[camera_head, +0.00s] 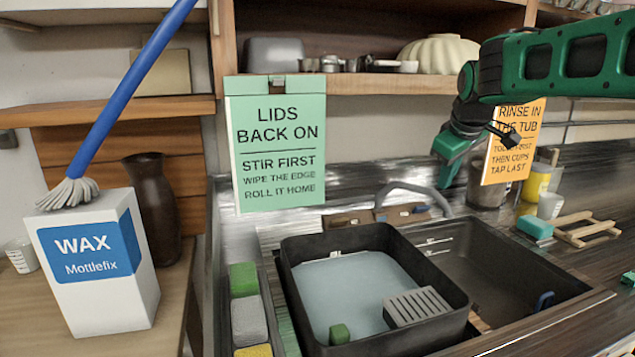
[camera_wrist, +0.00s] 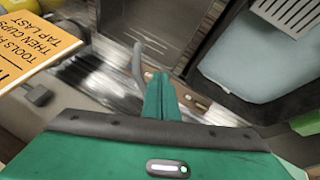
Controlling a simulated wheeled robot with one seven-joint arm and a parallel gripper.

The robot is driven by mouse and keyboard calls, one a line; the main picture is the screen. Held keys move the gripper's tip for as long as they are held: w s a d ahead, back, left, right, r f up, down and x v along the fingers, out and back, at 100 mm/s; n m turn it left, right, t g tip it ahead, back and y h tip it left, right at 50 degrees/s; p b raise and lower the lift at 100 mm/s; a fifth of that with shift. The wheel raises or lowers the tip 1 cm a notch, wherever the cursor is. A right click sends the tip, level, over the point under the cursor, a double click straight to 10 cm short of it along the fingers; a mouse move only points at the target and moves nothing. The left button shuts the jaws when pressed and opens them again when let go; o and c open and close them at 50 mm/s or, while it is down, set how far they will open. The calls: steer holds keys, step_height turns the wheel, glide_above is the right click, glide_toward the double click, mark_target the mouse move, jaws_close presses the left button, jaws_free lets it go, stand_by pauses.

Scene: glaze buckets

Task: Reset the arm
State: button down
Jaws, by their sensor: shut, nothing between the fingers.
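My green arm reaches in from the upper right in the head view. My gripper (camera_head: 444,178) hangs above the back edge of the sink, left of the orange sign and right of the tap. In the wrist view the two green fingers of my gripper (camera_wrist: 160,85) are together with nothing between them. They point toward the tap and the sink's back edge and touch nothing that I can see.
A black tub (camera_head: 290,290) of pale water stands in the sink (camera_head: 500,285). The curved tap (camera_head: 415,190) is close by my gripper. An orange sign (camera_head: 513,140) hangs beside my arm, and a green sign (camera_head: 275,140) hangs left. A wax box (camera_head: 95,295) stands far left.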

steer(key=s+d+f+m+g, duration=0.2)
steer(key=s+f+m, duration=0.2)
steer(key=s, duration=0.9)
steer(key=s+d+f+m+g+y, duration=0.1)
steer(key=s+f+m, duration=0.3)
steer(key=s+f, duration=0.4)
steer(key=s+d+f+m+g, duration=0.3)
steer(key=s+f, duration=0.4)
steer(key=s, duration=1.1)
steer(key=shift+m+y, duration=0.3)
steer(key=shift+m, duration=0.3)
steer(key=shift+w, duration=0.1)
steer(key=shift+w+f, duration=0.2)
steer(key=shift+w, duration=0.4)
